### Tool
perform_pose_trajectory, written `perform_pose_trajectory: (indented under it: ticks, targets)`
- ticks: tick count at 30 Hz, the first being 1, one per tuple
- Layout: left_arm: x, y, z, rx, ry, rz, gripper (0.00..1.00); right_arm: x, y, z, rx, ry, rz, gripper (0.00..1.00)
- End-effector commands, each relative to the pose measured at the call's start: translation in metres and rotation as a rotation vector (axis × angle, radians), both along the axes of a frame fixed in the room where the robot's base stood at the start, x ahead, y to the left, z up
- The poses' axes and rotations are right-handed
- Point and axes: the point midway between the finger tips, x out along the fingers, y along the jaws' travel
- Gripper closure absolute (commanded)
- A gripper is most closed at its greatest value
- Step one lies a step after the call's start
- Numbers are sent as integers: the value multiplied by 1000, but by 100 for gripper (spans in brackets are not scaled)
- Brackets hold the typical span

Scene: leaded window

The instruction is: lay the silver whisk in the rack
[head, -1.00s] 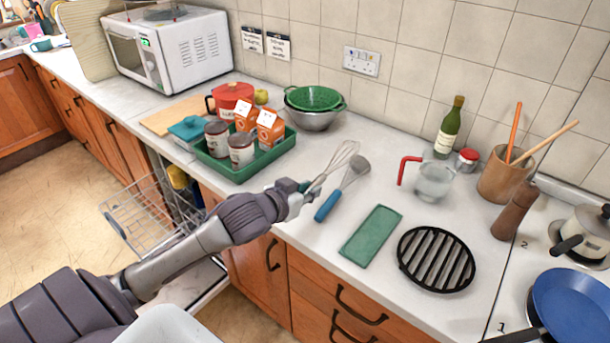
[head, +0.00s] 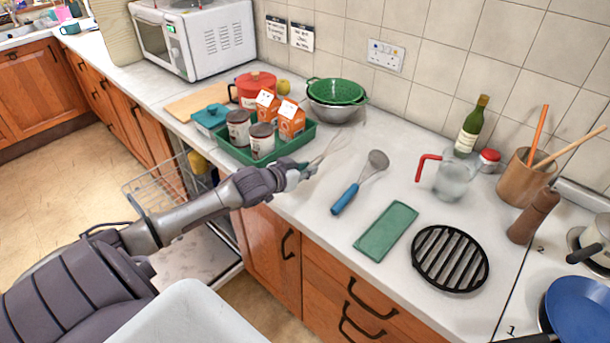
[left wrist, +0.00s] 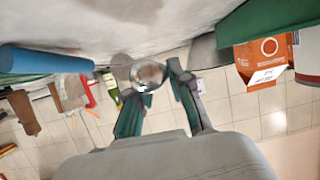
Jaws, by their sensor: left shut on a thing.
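The silver whisk (head: 334,148) is in my left gripper (head: 303,172), which is shut on its handle above the front of the worktop. Its wire loops point up and right, away from me. In the left wrist view a round silver end of the whisk (left wrist: 148,75) shows between the fingers of the left gripper (left wrist: 158,88). The wire rack (head: 150,193) is pulled out of the open dishwasher below the worktop, left of the gripper; my left arm hides part of it. My right gripper is not in view.
A green tray (head: 233,154) with jars and cartons stands just behind and left of the gripper. A glass jug (head: 453,180) stands behind.

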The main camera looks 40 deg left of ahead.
Motion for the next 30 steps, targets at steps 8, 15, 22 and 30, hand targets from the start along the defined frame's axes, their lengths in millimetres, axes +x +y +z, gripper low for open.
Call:
perform_pose_trajectory:
  ticks: [8, 15, 22, 30]
  targets:
    - [9, 14, -20, -2, 0, 1, 100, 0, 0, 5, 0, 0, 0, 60]
    - [9, 13, -43, 1, -1, -1, 100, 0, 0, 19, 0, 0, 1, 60]
    - [8, 13, -46, 1, -2, -3, 100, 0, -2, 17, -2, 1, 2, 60]
    - [8, 13, -49, 1, 0, -3, 58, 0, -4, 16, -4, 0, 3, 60]
